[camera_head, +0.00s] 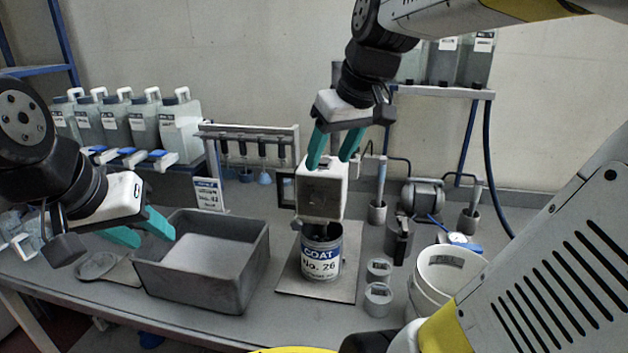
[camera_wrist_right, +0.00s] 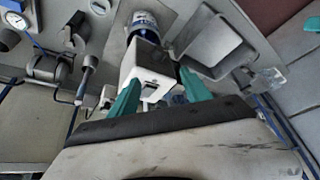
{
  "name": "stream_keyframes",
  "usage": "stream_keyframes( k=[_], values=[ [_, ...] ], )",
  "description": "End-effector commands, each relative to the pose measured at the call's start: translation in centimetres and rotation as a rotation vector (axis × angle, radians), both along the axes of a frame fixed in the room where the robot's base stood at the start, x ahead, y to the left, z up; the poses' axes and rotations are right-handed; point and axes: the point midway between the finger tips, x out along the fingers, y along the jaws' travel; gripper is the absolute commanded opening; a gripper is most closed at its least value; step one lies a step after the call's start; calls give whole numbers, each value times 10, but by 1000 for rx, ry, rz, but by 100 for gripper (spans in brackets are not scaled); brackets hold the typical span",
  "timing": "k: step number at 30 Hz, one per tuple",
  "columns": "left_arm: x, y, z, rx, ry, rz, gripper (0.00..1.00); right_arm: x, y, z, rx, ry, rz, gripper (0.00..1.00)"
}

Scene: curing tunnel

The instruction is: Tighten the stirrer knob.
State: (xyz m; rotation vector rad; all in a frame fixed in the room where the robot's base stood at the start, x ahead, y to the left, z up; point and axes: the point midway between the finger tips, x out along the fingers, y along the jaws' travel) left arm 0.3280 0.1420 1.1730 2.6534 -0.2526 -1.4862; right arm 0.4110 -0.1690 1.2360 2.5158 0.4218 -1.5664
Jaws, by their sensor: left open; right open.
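The stirrer (camera_head: 321,195) is a boxy white and grey head standing over a can labelled COAT No. 26 (camera_head: 320,264). It also shows in the right wrist view (camera_wrist_right: 148,62), with the can (camera_wrist_right: 143,22) beyond it. I cannot make out the knob clearly. My right gripper (camera_head: 331,160) is open, pointing down at the top of the stirrer head. In the right wrist view its teal fingers (camera_wrist_right: 157,90) lie on either side of the head's near end; contact is unclear. My left gripper (camera_head: 143,231) is open and empty beside the grey tray, away from the stirrer.
The grey tray (camera_head: 262,262) stands left of the can. A white bucket (camera_head: 428,292) and small cups (camera_head: 378,300) stand to its right. Several jugs (camera_head: 182,130) line the back left. A small motor (camera_head: 421,197) and a gauge (camera_head: 458,238) are at the back right.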

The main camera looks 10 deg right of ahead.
Motion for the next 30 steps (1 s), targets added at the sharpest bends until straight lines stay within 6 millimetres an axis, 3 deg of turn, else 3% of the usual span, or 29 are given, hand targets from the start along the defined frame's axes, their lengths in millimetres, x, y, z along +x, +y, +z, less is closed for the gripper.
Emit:
stream_keyframes(
  k=[6, 12, 30],
  values=[
    [0, 0, 0, 0, 0, 0, 42, -32, 11, -19, 46, -25, -81, 56],
    [0, 0, 0, 0, 0, 0, 42, -46, 15, -30, 72, -36, -124, 56],
    [0, 0, 0, 0, 0, 0, 42, -46, 17, -37, 121, 3, -182, 56]
  ],
)
